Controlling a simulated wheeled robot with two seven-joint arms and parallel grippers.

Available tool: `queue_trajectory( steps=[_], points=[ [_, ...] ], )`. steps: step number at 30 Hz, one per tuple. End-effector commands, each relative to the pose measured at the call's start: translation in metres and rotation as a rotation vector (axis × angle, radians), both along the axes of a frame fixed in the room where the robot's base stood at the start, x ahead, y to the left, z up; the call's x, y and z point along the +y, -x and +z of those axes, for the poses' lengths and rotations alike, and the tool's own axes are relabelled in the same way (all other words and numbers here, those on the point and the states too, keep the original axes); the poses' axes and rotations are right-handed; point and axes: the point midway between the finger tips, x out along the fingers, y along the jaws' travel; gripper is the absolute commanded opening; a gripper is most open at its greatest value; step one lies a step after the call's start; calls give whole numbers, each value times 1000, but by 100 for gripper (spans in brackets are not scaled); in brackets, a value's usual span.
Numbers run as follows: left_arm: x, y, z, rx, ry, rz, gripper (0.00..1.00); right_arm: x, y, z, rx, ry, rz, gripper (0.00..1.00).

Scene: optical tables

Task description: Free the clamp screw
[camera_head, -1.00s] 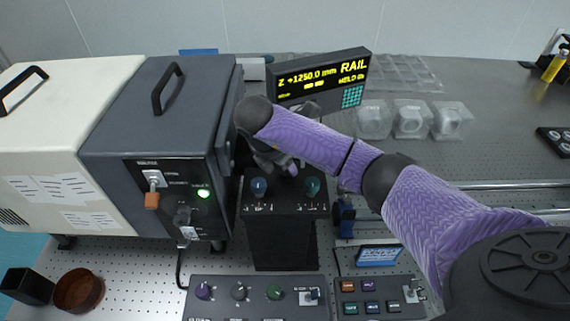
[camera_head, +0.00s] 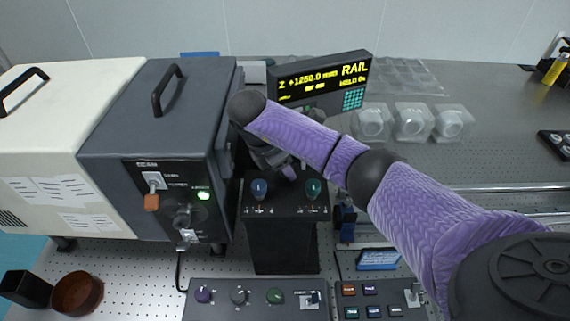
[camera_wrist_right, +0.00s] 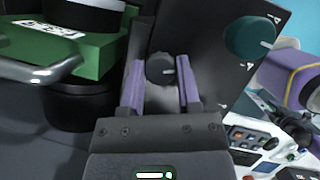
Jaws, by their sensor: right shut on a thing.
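A black stand (camera_head: 283,240) in the middle of the table carries a blue knob (camera_head: 258,188) and a teal knob (camera_head: 313,187). My right gripper (camera_head: 288,172) is down at the stand's top, behind and between these knobs. In the right wrist view my right gripper (camera_wrist_right: 161,88) has its two purple fingers on either side of a small dark round knob (camera_wrist_right: 160,70) with a pale mark, and is shut on it. I take this knob for the clamp screw; the head view hides it. The teal knob (camera_wrist_right: 249,38) shows beside it. My left gripper is not in view.
A dark grey instrument box (camera_head: 150,120) stands close left of the stand. A rail display (camera_head: 325,80) is behind it. Control panels (camera_head: 250,300) lie in front. Clear containers (camera_head: 410,122) stand back right. A green block (camera_wrist_right: 70,50) with a handle is near the gripper.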

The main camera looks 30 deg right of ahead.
Motion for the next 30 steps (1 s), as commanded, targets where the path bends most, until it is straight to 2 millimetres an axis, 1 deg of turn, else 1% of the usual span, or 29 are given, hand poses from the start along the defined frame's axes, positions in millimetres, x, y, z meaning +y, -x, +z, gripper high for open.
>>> queue_trajectory(
  steps=[5, 6, 8, 9, 10, 11, 18, 20, 23, 25, 27, 30],
  points=[
    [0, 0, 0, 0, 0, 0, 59, 0, 0, 0, 0, -1, 1, 0],
    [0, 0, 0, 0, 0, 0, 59, 0, 0, 0, -1, -1, 1, 46],
    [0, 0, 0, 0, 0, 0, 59, 0, 0, 0, 1, -1, 2, 59],
    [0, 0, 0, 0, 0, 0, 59, 0, 0, 0, 1, -1, 2, 68],
    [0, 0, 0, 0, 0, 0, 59, 0, 0, 0, 0, -1, 2, 74],
    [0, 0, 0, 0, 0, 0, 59, 0, 0, 0, 1, -1, 2, 77],
    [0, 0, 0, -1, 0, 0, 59, 0, 0, 0, 0, -1, 2, 77],
    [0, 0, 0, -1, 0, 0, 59, 2, -1, 4, -1, -1, 3, 77],
    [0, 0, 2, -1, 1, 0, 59, 9, -2, 22, -3, -1, 4, 77],
    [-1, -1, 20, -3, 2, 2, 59, 16, -3, 47, -3, 0, 6, 77],
    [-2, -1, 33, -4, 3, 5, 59, 22, -4, 65, -3, 2, 5, 77],
    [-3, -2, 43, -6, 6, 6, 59, 31, -5, 82, -3, 1, 3, 77]
  ],
)
